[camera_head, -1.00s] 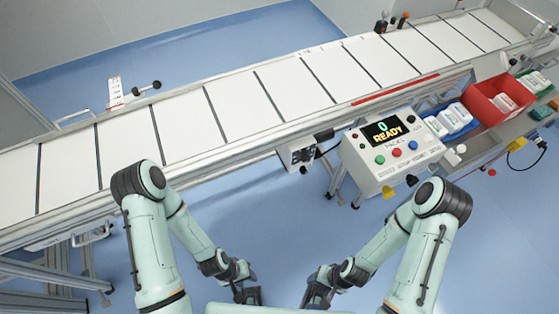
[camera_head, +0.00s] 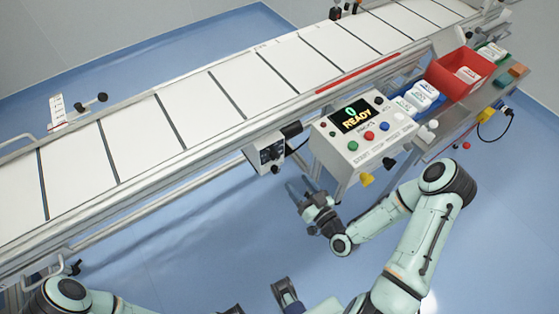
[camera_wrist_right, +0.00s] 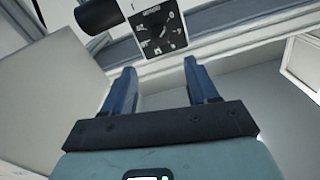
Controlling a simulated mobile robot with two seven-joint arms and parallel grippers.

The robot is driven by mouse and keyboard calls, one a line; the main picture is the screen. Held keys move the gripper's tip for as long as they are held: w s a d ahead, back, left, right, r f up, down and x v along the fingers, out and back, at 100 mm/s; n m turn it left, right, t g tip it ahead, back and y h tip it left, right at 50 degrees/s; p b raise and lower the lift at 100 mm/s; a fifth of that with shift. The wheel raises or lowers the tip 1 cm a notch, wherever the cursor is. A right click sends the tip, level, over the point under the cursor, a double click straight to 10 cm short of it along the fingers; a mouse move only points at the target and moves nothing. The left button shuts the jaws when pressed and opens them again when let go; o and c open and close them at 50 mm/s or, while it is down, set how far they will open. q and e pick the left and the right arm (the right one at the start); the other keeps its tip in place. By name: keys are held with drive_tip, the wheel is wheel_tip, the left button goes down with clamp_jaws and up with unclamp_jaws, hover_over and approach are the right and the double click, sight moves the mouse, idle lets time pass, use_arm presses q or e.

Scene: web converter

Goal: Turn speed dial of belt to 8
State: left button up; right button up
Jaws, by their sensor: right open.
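The belt's speed dial (camera_head: 271,154) is on the dark face of a small light box (camera_head: 254,151) fixed below the conveyor's near edge. In the right wrist view the dial (camera_wrist_right: 160,30) shows at the top with marks around it; its setting is too small to read. My right gripper (camera_head: 299,186) is open and empty, in front of and slightly below the box, apart from the dial. In the wrist view its fingers (camera_wrist_right: 160,72) point up toward the dial. My left gripper (camera_head: 286,292) is partly visible at the bottom edge; its jaws are unclear.
The control console (camera_head: 362,138) stands just right of the dial box, its screen reading 0 READY. The conveyor (camera_head: 190,120) runs across behind. A red bin (camera_head: 458,75) and blue tray (camera_head: 420,102) lie farther right. The floor below the conveyor is clear.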

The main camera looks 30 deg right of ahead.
sight(277, 158)
drive_tip(key=w, duration=0.7)
drive_tip(key=w+a+p, duration=0.1)
drive_tip(key=w, duration=0.3)
drive_tip(key=c, duration=1.1)
